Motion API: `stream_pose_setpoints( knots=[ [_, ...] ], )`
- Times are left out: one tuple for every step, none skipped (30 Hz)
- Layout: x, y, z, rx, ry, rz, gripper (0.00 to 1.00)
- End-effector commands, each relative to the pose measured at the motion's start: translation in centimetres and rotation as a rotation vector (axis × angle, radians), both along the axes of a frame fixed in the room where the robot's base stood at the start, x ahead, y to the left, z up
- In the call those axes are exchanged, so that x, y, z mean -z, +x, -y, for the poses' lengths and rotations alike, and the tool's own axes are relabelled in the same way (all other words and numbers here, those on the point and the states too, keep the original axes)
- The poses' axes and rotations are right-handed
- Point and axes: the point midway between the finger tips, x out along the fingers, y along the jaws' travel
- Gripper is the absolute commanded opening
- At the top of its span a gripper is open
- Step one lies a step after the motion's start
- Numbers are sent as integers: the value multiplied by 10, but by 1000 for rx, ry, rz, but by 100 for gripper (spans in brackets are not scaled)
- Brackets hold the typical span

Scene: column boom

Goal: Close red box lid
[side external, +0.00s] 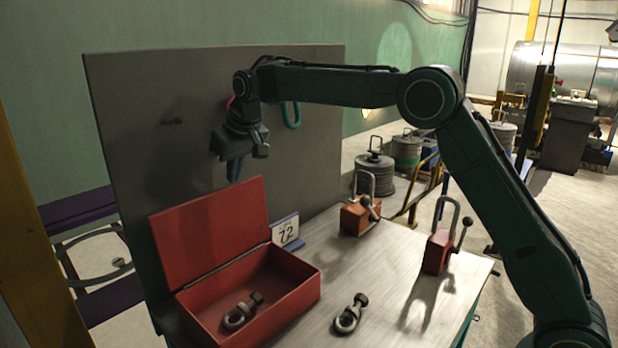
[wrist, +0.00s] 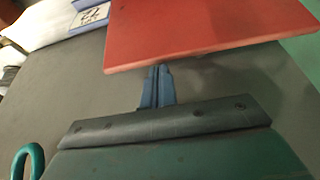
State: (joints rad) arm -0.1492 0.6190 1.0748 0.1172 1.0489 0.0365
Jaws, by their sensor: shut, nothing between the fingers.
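The red box (side external: 300,287) stands on the metal table with its lid (side external: 212,232) open and tilted up, leaning back near the grey panel. A shackle (side external: 242,312) lies inside the box. My gripper (side external: 234,178) is shut and empty, pointing down just above and behind the lid's top edge. In the wrist view the blue fingers (wrist: 157,80) are together and the red lid (wrist: 210,30) lies just beyond their tips. I cannot tell whether they touch the lid.
A number 72 sign (side external: 285,231) stands beside the box. Another shackle (side external: 350,314) lies on the table (side external: 385,290). The grey panel (side external: 130,130) rises behind the box.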

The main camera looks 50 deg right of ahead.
Motion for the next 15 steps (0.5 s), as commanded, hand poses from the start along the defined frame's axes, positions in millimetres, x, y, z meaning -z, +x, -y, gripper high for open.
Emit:
stream_pose_setpoints(
  knots=[
    [1, 0, 0, 0, 0, -1, 0],
    [2, 0, 0, 0, 0, -1, 0],
    [2, 0, 0, 0, 0, -1, 0],
    [3, 0, 0, 0, 0, -1, 0],
    [3, 0, 0, 0, 0, -1, 0],
    [4, 0, 0, 0, 0, -1, 0],
    [4, 0, 0, 0, 0, 0, 0],
    [4, 0, 0, 0, 0, 0, 0],
    [5, 0, 0, 0, 0, 0, 0],
    [5, 0, 0, 0, 0, 0, 0],
    [6, 0, 0, 0, 0, 0, 0],
    [6, 0, 0, 0, 0, 0, 0],
    [6, 0, 0, 0, 0, 0, 0],
    [6, 0, 0, 0, 0, -1, 0],
    [6, 0, 0, 0, 0, -1, 0]
  ],
)
